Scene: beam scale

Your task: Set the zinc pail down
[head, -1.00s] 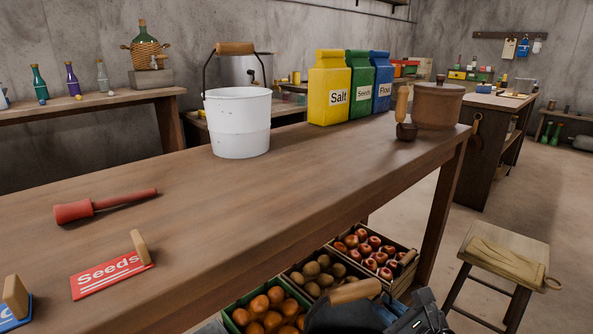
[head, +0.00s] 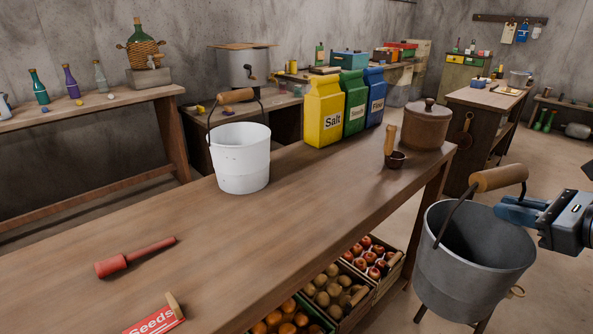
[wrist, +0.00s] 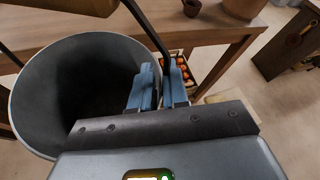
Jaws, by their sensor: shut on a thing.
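The zinc pail (head: 473,262) is a grey metal bucket with a wooden grip on its wire bail. It hangs upright at the right, in front of the stool and beside the bench's right end. My gripper (head: 520,212) is shut on its bail, near the wooden grip. In the wrist view the pail (wrist: 62,95) is at left, its inside dark and apparently empty, with the blue fingers (wrist: 158,88) beside its rim. The wooden bench (head: 215,238) has a white pail (head: 240,160) standing on it.
Fruit crates (head: 345,290) sit below.

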